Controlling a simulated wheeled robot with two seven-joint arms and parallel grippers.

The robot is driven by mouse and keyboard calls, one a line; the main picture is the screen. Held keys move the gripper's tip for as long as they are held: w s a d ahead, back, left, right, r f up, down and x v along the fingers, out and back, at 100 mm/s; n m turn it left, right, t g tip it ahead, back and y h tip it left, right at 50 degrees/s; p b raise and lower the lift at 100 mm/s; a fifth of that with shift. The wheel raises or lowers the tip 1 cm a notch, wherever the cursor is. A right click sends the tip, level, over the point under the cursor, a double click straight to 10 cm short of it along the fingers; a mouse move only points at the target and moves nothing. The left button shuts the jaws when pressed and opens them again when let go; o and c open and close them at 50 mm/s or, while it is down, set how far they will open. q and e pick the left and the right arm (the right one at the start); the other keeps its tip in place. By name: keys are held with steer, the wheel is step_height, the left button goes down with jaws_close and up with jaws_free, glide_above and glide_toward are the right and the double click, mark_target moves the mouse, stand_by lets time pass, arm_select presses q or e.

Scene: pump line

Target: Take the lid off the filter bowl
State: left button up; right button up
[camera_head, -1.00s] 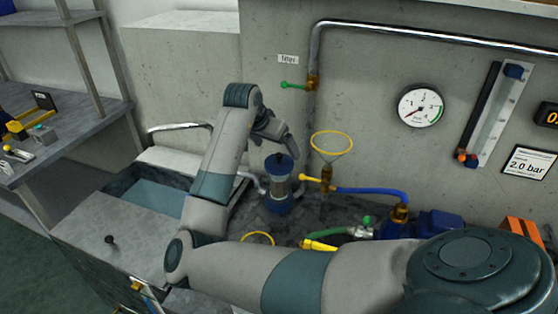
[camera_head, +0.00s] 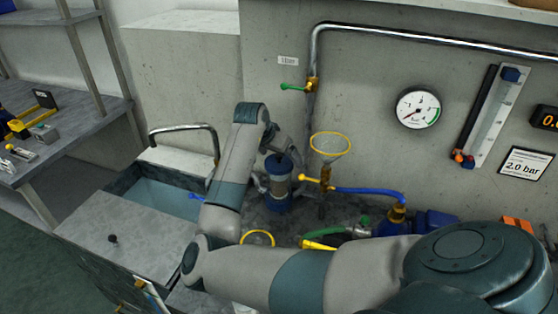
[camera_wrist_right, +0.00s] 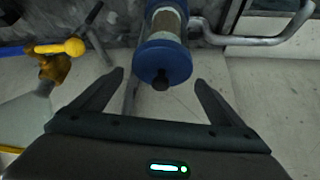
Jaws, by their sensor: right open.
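The filter bowl (camera_head: 278,187) is a clear cylinder with a blue base and a blue lid (camera_head: 279,163), standing upright on the bench. In the right wrist view the lid (camera_wrist_right: 163,62) faces me, with a black knob (camera_wrist_right: 161,82) at its centre and the bowl (camera_wrist_right: 166,22) beyond. The lid sits on the bowl. My right gripper (camera_wrist_right: 160,80) is open, its fingers on either side of the knob with gaps visible; I cannot tell how far off it is in depth. In the head view my gripper (camera_head: 277,142) is just above the lid. My left gripper is out of view.
A yellow-rimmed funnel (camera_head: 330,144) and a yellow-handled valve (camera_head: 318,181) with a blue hose (camera_head: 368,191) stand close right of the filter. A wall pipe (camera_head: 312,110) rises behind. A sink (camera_head: 160,195) with a curved tap (camera_head: 184,129) lies left.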

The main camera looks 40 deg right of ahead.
stand_by(0.4)
steer(key=c, duration=1.1)
steer(key=shift+r, duration=0.1)
